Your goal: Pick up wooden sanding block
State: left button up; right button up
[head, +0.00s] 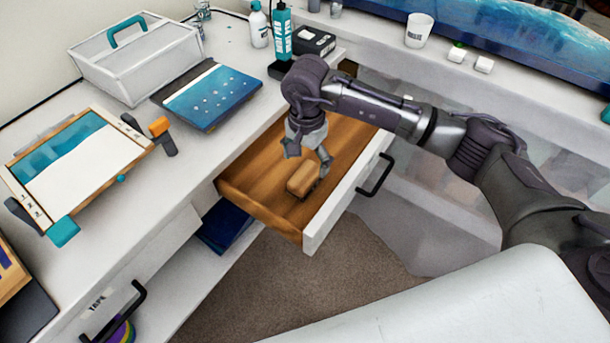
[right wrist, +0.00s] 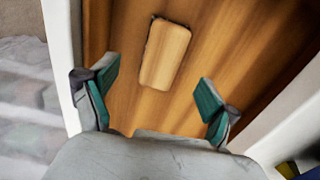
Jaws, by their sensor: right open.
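The wooden sanding block (head: 302,180) lies on the floor of the open wooden drawer (head: 255,194) in the head view. In the right wrist view the block (right wrist: 165,54) lies ahead of my right gripper, roughly between the lines of its two fingers. My right gripper (head: 308,160) is open and empty above the drawer, its fingers pointing down close to the block. In the right wrist view its green-padded fingers (right wrist: 158,90) stand apart, with the block beyond them and no contact visible. My left gripper is not in view.
The drawer's white front (head: 345,195) with a black handle (head: 376,175) and its wooden side walls surround the block. On the desk stand a white caddy (head: 135,60), a blue panel (head: 212,95), a framed panel (head: 85,165) and a teal bottle (head: 281,35).

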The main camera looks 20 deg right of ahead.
aim_at(305, 174)
notch_tip(305, 174, down, 2)
notch_tip(305, 174, down, 4)
jog(key=shift+w+a+r+p, duration=0.1)
jog(key=shift+r+p, duration=0.05)
jog(key=shift+p, duration=0.65)
jog(key=shift+f, duration=0.4)
jog(key=c, duration=0.6)
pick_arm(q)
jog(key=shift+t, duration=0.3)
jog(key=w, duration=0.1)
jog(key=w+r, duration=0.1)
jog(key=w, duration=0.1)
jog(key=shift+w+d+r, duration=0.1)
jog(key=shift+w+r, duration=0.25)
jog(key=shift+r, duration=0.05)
pick_arm(e)
jog(key=c, duration=0.8)
